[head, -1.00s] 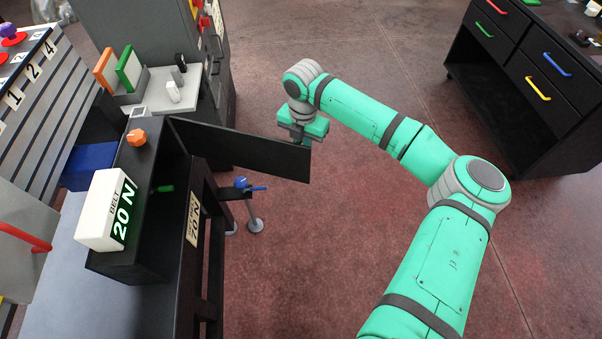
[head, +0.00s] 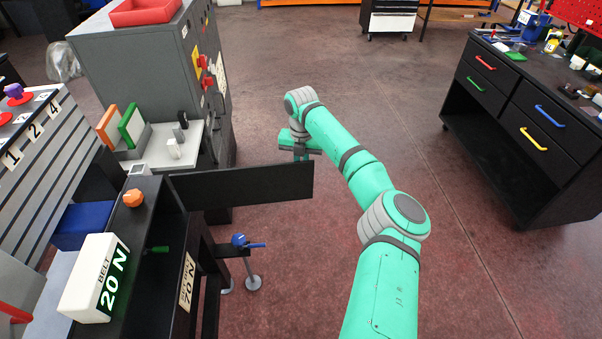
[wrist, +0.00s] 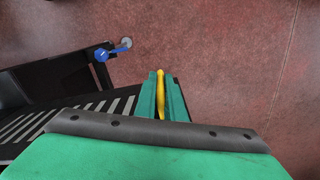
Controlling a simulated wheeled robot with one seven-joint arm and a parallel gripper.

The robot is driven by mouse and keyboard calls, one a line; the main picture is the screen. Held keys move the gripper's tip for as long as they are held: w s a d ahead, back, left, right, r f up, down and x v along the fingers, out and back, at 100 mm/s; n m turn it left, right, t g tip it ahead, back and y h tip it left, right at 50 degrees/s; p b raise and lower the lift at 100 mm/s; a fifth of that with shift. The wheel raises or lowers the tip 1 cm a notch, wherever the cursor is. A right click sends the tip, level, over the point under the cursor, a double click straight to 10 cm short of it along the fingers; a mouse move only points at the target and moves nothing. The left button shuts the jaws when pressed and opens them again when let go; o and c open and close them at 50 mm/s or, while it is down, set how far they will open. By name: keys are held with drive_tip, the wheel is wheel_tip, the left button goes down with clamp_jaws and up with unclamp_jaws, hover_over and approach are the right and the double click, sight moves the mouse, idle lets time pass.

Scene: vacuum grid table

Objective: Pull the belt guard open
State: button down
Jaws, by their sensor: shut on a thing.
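The belt guard (head: 245,186) is a black panel in the head view. It stands swung out to the right from the black box that carries a white "BELT 20 N" display (head: 96,278). The box's front is open beside it, and a small green part (head: 158,249) shows inside. My gripper (head: 300,155) is at the guard's free right end, on its far side, which partly hides the fingers. In the wrist view, my gripper's two green fingers (wrist: 161,98) are shut on a yellow handle (wrist: 160,84).
A blue-handled part (head: 246,242) stands below the guard. A "70 N" plate (head: 187,281) is on the box's side. A grey cabinet (head: 140,75) stands behind the guard. A black drawer cabinet (head: 530,120) stands at right. Open red floor (head: 480,270) lies between.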

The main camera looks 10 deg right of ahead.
drive_tip(key=shift+s+a, duration=0.1)
drive_tip(key=shift+s+d, duration=0.15)
drive_tip(key=shift+d, duration=0.1)
drive_tip(key=c, duration=1.8)
unclamp_jaws()
drive_tip(key=shift+d, duration=0.2)
drive_tip(key=shift+c, duration=0.2)
drive_tip(key=shift+s+a, duration=0.1)
drive_tip(key=shift+a, duration=0.1)
drive_tip(key=shift+a+r, duration=0.1)
drive_tip(key=shift+r, duration=0.2)
wheel_tip(320, 180, up, 10)
drive_tip(key=shift+d, duration=0.3)
drive_tip(key=shift+r, duration=0.1)
